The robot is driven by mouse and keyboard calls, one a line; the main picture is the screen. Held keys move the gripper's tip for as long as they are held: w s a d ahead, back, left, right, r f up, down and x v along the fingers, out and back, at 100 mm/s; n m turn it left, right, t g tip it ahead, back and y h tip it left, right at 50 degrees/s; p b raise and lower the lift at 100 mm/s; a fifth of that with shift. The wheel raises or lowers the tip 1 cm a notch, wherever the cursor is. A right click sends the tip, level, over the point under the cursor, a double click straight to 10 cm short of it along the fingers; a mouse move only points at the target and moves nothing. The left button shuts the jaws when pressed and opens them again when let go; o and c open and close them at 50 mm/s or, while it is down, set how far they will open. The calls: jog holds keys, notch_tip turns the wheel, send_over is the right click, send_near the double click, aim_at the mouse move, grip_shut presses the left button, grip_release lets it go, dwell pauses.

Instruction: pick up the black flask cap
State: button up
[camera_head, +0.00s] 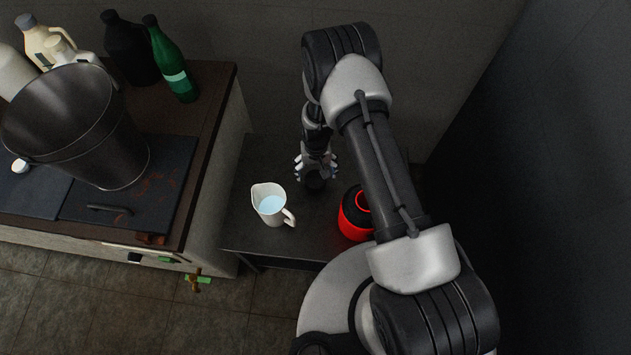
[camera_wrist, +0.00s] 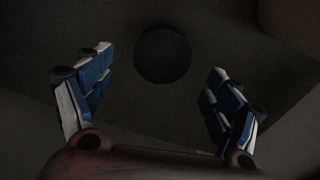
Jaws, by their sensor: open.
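The black flask cap (camera_wrist: 162,54) shows in the wrist view as a dark round disc on the grey low table, beyond and between my fingertips. In the head view the cap (camera_head: 315,184) is a small dark shape just below my gripper (camera_head: 316,168). My gripper (camera_wrist: 155,88) points down with its two blue-padded fingers spread wide and nothing between them. The cap stands apart from both fingers in the wrist view. The exact height of my gripper over the cap is hard to tell.
A white jug (camera_head: 268,207) with pale blue liquid stands left of the cap on the low table (camera_head: 243,236). A red flask (camera_head: 351,219) with a black top stands to the right, partly behind my arm. A counter at left holds a large metal bucket (camera_head: 75,125) and several bottles.

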aim_at(316, 177)
notch_tip(316, 177, down, 5)
jog(key=shift+w+f+b, duration=0.1)
jog(key=shift+b, duration=0.9)
jog(key=shift+c, duration=0.4)
jog(key=c, duration=0.7)
